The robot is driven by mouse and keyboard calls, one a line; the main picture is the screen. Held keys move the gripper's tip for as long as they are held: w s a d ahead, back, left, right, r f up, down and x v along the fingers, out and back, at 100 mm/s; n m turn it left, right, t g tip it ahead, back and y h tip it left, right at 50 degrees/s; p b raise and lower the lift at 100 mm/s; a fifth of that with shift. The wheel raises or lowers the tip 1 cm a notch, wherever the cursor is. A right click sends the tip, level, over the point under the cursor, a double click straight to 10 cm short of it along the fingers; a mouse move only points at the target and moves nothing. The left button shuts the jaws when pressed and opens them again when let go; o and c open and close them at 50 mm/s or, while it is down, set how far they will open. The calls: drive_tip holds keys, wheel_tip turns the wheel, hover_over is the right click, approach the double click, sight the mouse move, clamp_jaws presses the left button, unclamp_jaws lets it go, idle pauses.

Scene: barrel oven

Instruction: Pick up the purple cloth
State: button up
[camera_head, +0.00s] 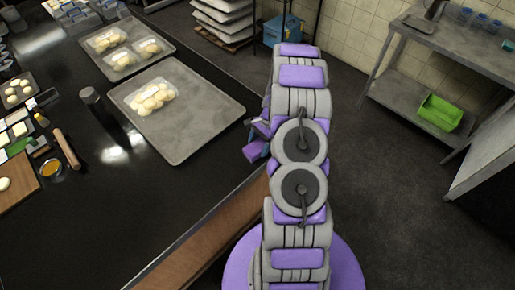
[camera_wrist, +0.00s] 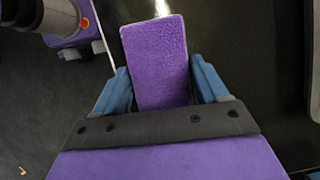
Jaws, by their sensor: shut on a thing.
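The purple cloth (camera_wrist: 155,60) is a fuzzy, flat rectangular piece between the two blue fingers of my gripper (camera_wrist: 158,88) in the wrist view. The gripper is shut on it, and the cloth extends forward past the fingertips. In the head view the cloth (camera_head: 254,150) shows only as a small purple patch just left of my arm, near the right edge of the black counter (camera_head: 215,190). My arm hides most of the gripper there. I cannot tell how high the cloth is above the counter.
A grey tray (camera_head: 205,125) with dough balls lies on the counter, left of my gripper. A second tray (camera_head: 115,68) is behind it. A rolling pin (camera_head: 67,148) lies farther left. Open floor is right of my arm, before a metal shelf with a green bin (camera_head: 440,112).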

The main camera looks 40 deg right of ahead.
sight(257, 149)
drive_tip(key=shift+c, duration=1.4)
drive_tip(key=shift+a, duration=0.25)
drive_tip(key=shift+c, duration=0.6)
drive_tip(key=shift+d+r, duration=0.15)
drive_tip(key=r, duration=0.2)
drive_tip(key=s+r, duration=0.1)
drive_tip(key=r, duration=0.1)
drive_tip(key=shift+d+p, duration=0.2)
drive_tip(key=shift+p, duration=0.1)
drive_tip(key=s+d, duration=0.2)
drive_tip(key=s, duration=0.5)
drive_tip(key=s+d+r+p, duration=0.1)
drive_tip(key=s+d, duration=0.2)
drive_tip(key=s, duration=0.4)
drive_tip(key=shift+d+r, duration=0.1)
